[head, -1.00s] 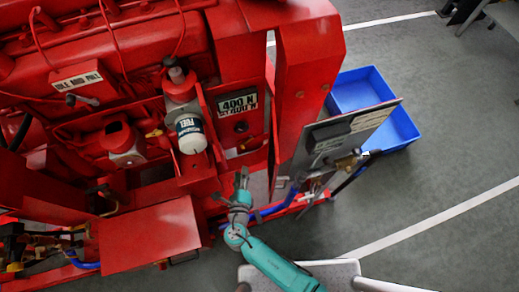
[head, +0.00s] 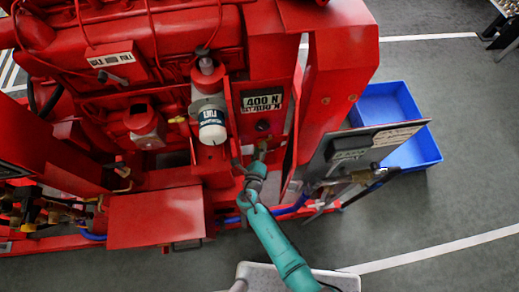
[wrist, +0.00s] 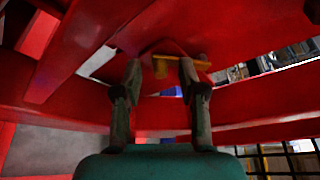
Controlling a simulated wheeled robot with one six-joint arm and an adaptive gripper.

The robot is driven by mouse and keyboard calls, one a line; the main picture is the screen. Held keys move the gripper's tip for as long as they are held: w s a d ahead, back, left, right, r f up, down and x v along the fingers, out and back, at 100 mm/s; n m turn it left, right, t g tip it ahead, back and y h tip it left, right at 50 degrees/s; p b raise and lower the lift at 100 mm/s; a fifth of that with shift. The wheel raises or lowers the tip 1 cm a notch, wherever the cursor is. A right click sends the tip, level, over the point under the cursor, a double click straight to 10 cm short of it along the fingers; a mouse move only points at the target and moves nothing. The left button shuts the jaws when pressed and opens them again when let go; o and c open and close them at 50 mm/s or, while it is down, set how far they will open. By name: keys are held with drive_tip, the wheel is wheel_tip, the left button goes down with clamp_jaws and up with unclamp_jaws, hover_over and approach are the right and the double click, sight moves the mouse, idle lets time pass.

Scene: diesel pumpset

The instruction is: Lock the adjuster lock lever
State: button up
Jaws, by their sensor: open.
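A small brass-yellow lever (wrist: 188,63) shows in the wrist view on the red machine, with a round stub at its left and an arm running right. I take it to be the adjuster lock lever. My gripper (wrist: 160,70) is open, its two fingers pointing at the lever, one on each side of the stub. Contact cannot be made out. In the head view my gripper (head: 250,161) is at the red recess below the 400 N label (head: 262,102). The lever is too small to make out clearly there.
A red upright panel (head: 340,70) and a grey plate (head: 345,150) stand close to the right of my gripper. A white fuel filter (head: 212,127) is at upper left and a red box (head: 155,218) at lower left. A blue bin (head: 415,150) sits on the floor at right.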

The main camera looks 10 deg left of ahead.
clamp_jaws()
drive_tip(key=shift+r, duration=0.1)
drive_tip(key=r+m, duration=0.1)
drive_tip(key=m+g+y, duration=0.1)
drive_tip(key=m, duration=0.1)
drive_tip(key=shift+a+r+y, duration=0.3)
drive_tip(key=shift+r, duration=0.1)
drive_tip(key=shift+r+m+g+y, duration=0.5)
drive_tip(key=shift+r+m+y, duration=0.25)
drive_tip(key=shift+m, duration=0.35)
drive_tip(key=shift+r, duration=0.1)
unclamp_jaws()
drive_tip(key=shift+s, duration=0.1)
